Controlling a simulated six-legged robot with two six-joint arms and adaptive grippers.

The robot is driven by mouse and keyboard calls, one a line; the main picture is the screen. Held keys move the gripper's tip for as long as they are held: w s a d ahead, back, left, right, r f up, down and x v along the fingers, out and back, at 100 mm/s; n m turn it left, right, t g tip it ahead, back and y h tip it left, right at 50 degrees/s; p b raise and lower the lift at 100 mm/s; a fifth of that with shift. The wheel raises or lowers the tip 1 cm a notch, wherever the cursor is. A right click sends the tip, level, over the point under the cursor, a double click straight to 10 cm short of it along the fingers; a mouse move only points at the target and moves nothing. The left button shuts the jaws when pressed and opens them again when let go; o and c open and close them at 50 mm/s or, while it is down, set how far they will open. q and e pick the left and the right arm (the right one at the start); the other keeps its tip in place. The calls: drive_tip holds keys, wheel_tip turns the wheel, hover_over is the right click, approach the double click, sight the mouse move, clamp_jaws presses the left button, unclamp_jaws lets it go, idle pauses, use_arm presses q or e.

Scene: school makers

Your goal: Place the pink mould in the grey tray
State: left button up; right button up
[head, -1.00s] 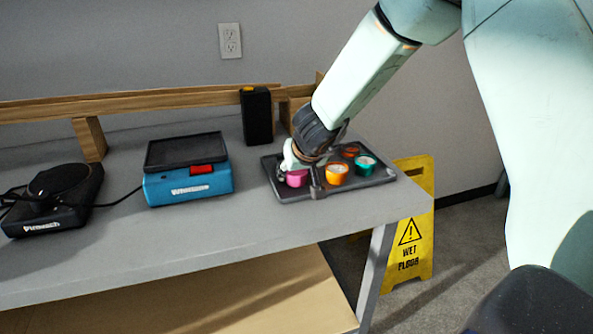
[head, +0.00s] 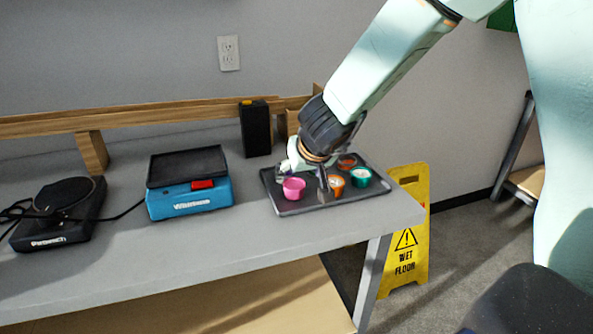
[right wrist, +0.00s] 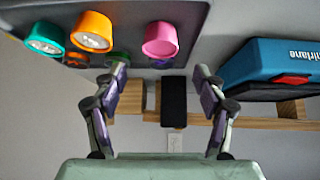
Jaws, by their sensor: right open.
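The pink mould (head: 293,188) stands upright on the dark grey tray (head: 325,204), near its left front part. My left gripper is not in view.
An orange mould (head: 336,187), a teal mould (head: 361,177) and another orange mould (head: 347,160) share the tray. A blue scale (head: 188,203), a black scale (head: 60,230) and a black box (head: 256,128) stand on the grey table. A yellow wet-floor sign (head: 408,240) stands beside it.

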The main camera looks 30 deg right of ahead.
drive_tip(key=p+v, duration=0.1)
drive_tip(key=v, duration=0.3)
drive_tip(key=shift+s, duration=0.1)
idle(0.6)
